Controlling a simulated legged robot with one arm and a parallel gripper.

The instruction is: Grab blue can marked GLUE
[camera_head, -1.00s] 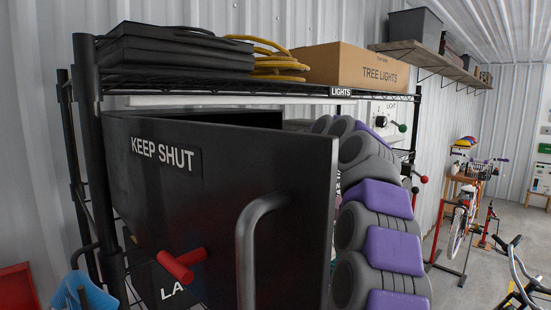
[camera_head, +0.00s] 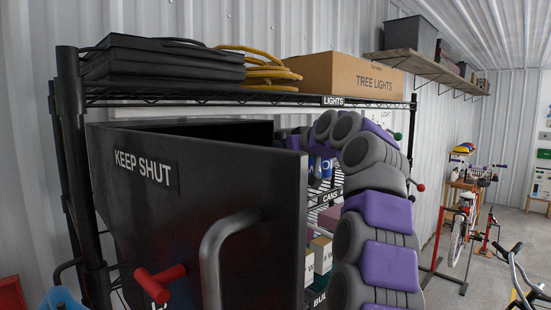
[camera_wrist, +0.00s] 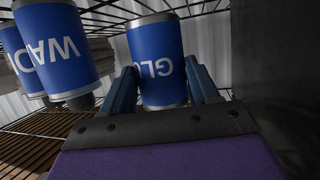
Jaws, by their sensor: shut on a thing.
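In the wrist view, a blue can marked with letters reading GL and a partly hidden third (camera_wrist: 158,50) stands between the two blue fingers of my gripper (camera_wrist: 162,88). The fingers are shut on its sides. A second blue can, its lettering starting WA (camera_wrist: 62,50), is to its left, apart from my gripper. In the head view, a blue surface with white letters (camera_head: 326,165) shows in the gap behind the black door, by the end of my purple and grey arm. My fingers are mostly hidden there. I cannot tell whether the held can touches the shelf.
The open black door marked KEEP SHUT (camera_head: 215,190), with a grey handle (camera_head: 212,255) and red knob (camera_head: 160,282), stands close left of my arm. The wire rack's top shelf (camera_head: 290,99) is above. A CANS label (camera_head: 330,197) and boxes (camera_head: 318,255) are below. Bikes stand right.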

